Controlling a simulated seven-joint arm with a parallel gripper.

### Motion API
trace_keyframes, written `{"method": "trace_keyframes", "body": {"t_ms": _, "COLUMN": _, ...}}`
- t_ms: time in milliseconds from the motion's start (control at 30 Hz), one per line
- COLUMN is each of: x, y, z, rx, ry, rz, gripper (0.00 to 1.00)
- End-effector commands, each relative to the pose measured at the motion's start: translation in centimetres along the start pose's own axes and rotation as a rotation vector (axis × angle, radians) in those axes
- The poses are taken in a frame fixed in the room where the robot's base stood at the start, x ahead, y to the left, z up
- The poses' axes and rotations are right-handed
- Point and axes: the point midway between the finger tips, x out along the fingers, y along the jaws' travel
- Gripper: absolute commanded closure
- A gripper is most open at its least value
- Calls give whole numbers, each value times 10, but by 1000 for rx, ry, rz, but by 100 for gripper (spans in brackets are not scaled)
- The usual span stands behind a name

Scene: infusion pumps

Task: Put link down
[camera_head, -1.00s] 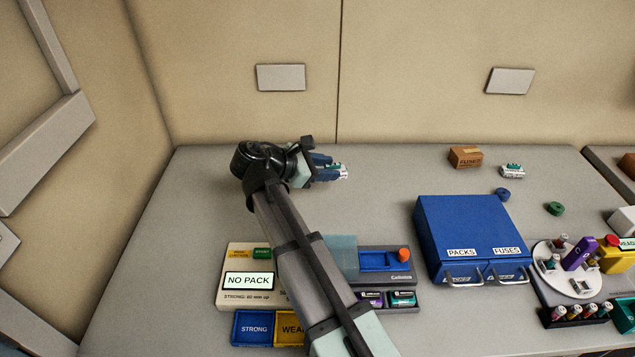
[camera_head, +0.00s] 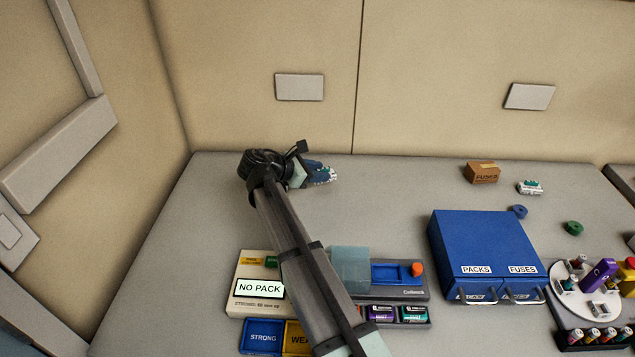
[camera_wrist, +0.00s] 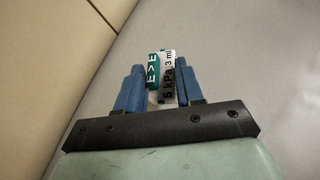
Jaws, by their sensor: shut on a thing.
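The link (camera_wrist: 161,72) is a small white and teal block. In the wrist view its faces read "E>E" and "5 kPa 3 ml". My gripper (camera_wrist: 160,85) is shut on it, with one blue finger on each side. In the head view my gripper (camera_head: 322,172) is over the back left part of the grey table (camera_head: 400,185), and the link's white end (camera_head: 332,175) shows at the fingertips. Whether the link touches the table cannot be told.
A similar white and teal block (camera_head: 530,187) lies at back right beside a brown fuse box (camera_head: 482,173). A blue cabinet (camera_head: 485,240) stands right of centre. The NO PACK panel (camera_head: 258,288) and a grey pump (camera_head: 400,285) are in front. The table around my gripper is clear.

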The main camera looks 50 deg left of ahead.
Motion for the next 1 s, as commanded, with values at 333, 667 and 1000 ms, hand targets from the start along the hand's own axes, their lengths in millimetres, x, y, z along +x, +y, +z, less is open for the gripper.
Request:
{"method": "trace_keyframes", "body": {"t_ms": 333, "x": 16, "y": -6, "z": -30, "rx": -1, "ry": 0, "rz": -1, "gripper": 94}}
{"method": "trace_keyframes", "body": {"t_ms": 667, "x": 18, "y": -6, "z": -33, "rx": 1, "ry": 0, "rz": 0, "gripper": 94}}
{"method": "trace_keyframes", "body": {"t_ms": 1000, "x": 19, "y": -7, "z": -35, "rx": 1, "ry": 0, "rz": 0, "gripper": 41}}
